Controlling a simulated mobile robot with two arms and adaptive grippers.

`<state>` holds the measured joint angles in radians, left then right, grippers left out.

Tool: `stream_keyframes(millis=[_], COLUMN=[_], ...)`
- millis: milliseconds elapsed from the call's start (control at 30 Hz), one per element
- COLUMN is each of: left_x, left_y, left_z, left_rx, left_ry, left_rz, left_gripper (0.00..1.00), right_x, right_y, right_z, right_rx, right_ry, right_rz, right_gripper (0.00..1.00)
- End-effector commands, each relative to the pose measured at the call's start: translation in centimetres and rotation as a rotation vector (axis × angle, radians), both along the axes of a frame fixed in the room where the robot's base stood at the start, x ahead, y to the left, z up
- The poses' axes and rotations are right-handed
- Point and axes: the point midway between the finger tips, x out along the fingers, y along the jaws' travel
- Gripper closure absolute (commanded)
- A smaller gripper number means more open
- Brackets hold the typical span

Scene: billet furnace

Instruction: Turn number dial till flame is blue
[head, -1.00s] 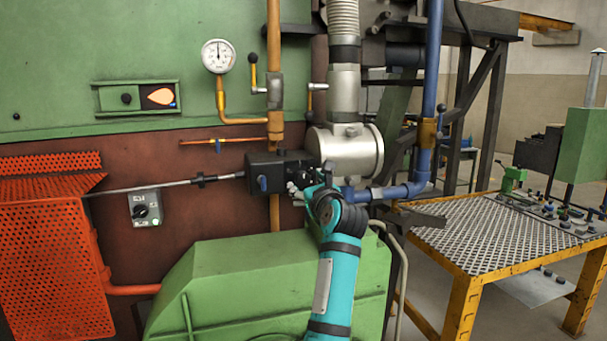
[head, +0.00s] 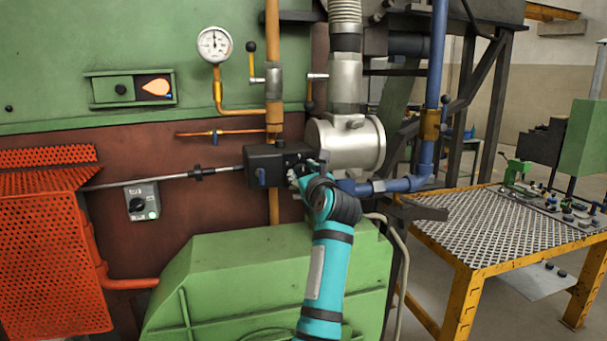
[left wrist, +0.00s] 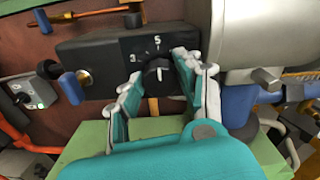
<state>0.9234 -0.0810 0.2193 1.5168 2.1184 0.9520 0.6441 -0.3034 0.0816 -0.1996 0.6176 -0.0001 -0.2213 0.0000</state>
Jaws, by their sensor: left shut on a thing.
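The number dial (left wrist: 157,76) is a black round knob with a white pointer line on a dark control box (left wrist: 100,62). Its pointer is close to upright, near the printed 5; a 3 shows at its left. My left gripper (left wrist: 155,72) has its fingers on both sides of the dial, shut on it. In the head view my left gripper (head: 298,174) is at the right end of the control box (head: 270,166), and the dial is hidden there. The flame (head: 156,87) shows orange in a small window on the green wall panel. My right gripper is not in view.
A pressure gauge (head: 214,44) and an orange vertical pipe (head: 273,75) stand above the box. A silver cylinder (head: 350,145) and a blue pipe (head: 410,183) are close at its right. A green housing (head: 240,270) lies below, and a yellow-framed table (head: 490,235) stands at right.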

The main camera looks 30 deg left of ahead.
Motion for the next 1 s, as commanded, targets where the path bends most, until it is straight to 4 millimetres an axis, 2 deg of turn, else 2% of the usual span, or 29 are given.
stream_keyframes(millis=[367, 1000], left_x=[0.0, 0.1], left_y=[0.0, -0.1], left_z=[0.2, 0.4], left_rx=[0.045, 0.332], left_ry=[0.052, 0.391], left_rz=[0.000, 0.000], left_gripper=[0.96, 0.96], right_x=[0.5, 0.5], right_y=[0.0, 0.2], right_z=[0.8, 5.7], right_rx=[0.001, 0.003], right_ry=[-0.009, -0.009], right_rz=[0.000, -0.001], right_gripper=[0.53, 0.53])
